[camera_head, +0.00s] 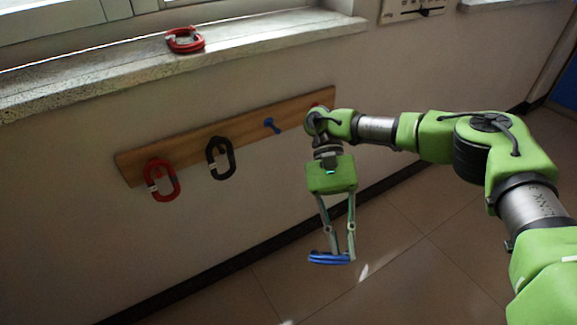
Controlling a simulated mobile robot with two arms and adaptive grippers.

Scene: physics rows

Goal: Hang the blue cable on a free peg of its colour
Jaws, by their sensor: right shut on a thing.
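The blue cable (328,259) is a small coil, seen nearly edge-on, held between the fingertips of my right gripper (333,254). That gripper points down in front of the wall, with the floor behind it, below the peg board (195,143). The board is a wooden strip on the wall. A blue peg (271,125) sticks out of it with nothing hanging on it, up and left of the gripper. A red peg (317,105) shows near the board's right end, partly hidden by my right arm. My left gripper is not in view.
A red cable (161,180) and a black cable (220,157) hang on the board left of the blue peg. Another red cable (185,40) lies on the window sill (90,75) above. The wall below the board is clear.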

